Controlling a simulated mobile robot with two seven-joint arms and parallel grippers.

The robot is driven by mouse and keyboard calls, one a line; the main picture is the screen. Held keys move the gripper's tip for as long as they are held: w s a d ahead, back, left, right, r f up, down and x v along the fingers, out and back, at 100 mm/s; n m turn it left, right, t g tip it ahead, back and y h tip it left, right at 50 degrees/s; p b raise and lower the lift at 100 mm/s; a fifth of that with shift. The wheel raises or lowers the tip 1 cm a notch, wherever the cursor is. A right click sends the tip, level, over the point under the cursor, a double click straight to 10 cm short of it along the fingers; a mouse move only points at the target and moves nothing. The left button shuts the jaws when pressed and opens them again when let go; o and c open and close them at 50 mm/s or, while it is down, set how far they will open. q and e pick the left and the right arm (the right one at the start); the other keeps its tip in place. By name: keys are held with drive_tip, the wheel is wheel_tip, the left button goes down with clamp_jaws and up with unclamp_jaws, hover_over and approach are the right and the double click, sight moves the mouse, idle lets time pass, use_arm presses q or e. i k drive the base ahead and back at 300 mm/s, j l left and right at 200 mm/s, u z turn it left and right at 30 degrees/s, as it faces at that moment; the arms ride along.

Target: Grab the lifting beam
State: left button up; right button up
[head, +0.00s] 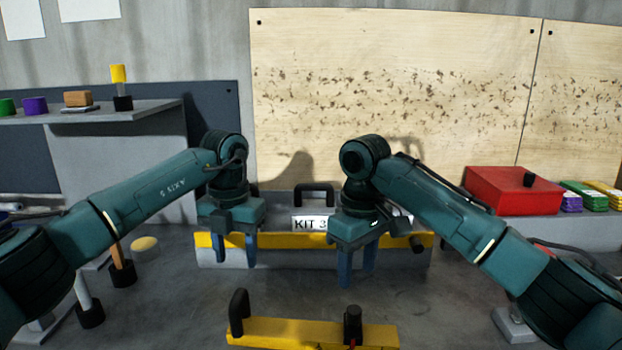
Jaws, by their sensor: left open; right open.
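A yellow bar with upright black handles, which looks like the lifting beam (290,333), lies at the bottom centre of the head view. One handle stands at its left end and another right of its middle; its lower edge is cut off by the frame. My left gripper (236,258) is open and empty, fingers pointing down, farther back than the bar and above its left handle in the picture. My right gripper (357,276) is open and empty, fingers down, above the right handle in the picture. Neither gripper appears to touch the bar.
A grey case (295,258) with a yellow stripe, "KIT 3" label and black handle stands behind the grippers. A red box (513,190) and coloured stacks are at right. A shelf (100,112) with small items is at left. Grey surface lies clear around the bar.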

sight(245, 329)
drive_tip(key=k, duration=0.9)
